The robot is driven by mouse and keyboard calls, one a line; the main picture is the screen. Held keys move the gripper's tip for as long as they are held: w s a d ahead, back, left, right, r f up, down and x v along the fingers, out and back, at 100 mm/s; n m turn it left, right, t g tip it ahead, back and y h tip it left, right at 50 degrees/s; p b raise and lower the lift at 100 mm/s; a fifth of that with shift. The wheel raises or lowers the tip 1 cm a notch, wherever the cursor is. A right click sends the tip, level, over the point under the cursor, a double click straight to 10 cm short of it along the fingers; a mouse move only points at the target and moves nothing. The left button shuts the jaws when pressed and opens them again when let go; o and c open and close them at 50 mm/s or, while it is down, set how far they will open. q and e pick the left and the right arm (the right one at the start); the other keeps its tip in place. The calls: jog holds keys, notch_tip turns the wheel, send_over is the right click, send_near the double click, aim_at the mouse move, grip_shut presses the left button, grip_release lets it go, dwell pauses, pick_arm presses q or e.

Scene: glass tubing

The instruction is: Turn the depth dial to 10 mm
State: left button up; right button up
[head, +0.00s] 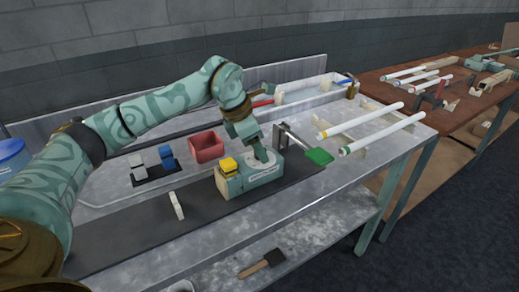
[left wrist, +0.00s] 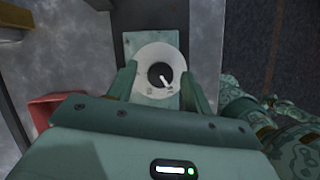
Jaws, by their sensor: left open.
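The depth dial (left wrist: 160,73) shows in the left wrist view as a white disc with a dark centre and a pale pointer toward the lower right. Its scale marks are too small to read. My left gripper (left wrist: 160,82) is open, with one finger on each side of the dial; I cannot tell whether they touch it. In the head view my left gripper (head: 264,157) reaches down onto the green machine (head: 250,178) and hides the dial. My right gripper is not in view.
A red bin (head: 206,146) stands close behind the machine. A green paddle (head: 319,156) sticks out to its right. White tubes (head: 375,131) lie on supports further right.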

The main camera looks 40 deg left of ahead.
pick_arm(q)
jog(key=shift+f, duration=0.1)
jog(key=c, duration=1)
jog(key=shift+o, duration=0.2)
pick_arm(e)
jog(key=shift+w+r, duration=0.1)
